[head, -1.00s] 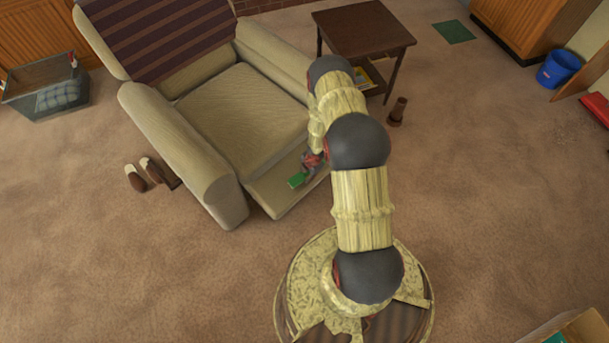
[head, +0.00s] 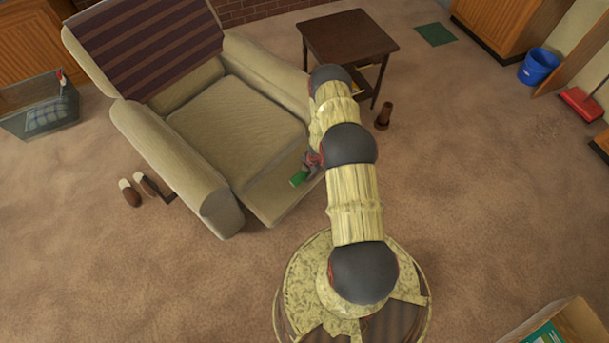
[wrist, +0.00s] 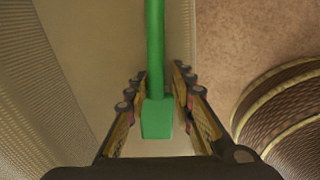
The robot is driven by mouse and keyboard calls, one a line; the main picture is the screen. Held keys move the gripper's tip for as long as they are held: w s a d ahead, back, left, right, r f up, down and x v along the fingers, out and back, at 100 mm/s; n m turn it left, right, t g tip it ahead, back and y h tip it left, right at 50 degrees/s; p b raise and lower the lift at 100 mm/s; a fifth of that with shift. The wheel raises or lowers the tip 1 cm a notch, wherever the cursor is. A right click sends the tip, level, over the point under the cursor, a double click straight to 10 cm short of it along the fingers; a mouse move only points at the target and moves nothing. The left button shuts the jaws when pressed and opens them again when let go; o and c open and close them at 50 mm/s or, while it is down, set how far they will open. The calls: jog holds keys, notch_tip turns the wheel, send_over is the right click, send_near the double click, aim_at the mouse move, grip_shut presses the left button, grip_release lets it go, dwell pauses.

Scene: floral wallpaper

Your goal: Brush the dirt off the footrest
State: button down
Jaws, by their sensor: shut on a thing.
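The beige armchair's footrest (head: 272,205) is extended at the front of the seat. My gripper (head: 311,162) is over its right part, with the green brush (head: 299,178) at the footrest surface. In the wrist view my gripper (wrist: 158,100) is shut on the brush's green handle (wrist: 155,45), which runs up the picture over the plain beige footrest (wrist: 95,45). The brush's bristles are hidden, and I cannot tell whether it touches the surface. No dirt is distinguishable on the visible footrest; my arm covers its right end.
The armchair (head: 235,120) stands left of my base. A dark side table (head: 347,35) and brown boot-like object (head: 384,114) are beyond my arm. Slippers (head: 130,192) lie left of the chair. A blue bucket (head: 538,67) and red dustpan (head: 580,102) are far right. Open carpet lies right.

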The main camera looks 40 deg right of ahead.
aim_at(298, 182)
jog(key=shift+w+d+p, duration=0.15)
jog(key=shift+d+p, duration=0.15)
jog(key=shift+d, duration=0.6)
jog(key=shift+w+d+p, duration=0.1)
jog(key=shift+d+p, duration=0.2)
jog(key=shift+d, duration=0.55)
jog(key=shift+w+d+b, duration=0.15)
jog(key=shift+d+b, duration=0.05)
jog(key=shift+d, duration=0.65)
jog(key=shift+w+d+b, duration=0.1)
jog(key=shift+d+b, duration=0.05)
jog(key=shift+d, duration=0.7)
jog(key=shift+s+a+b, duration=0.15)
jog(key=shift+a+b, duration=0.2)
jog(key=shift+a, duration=0.55)
jog(key=shift+s+a+b, duration=0.1)
jog(key=shift+a+b, duration=0.2)
jog(key=shift+a, duration=0.6)
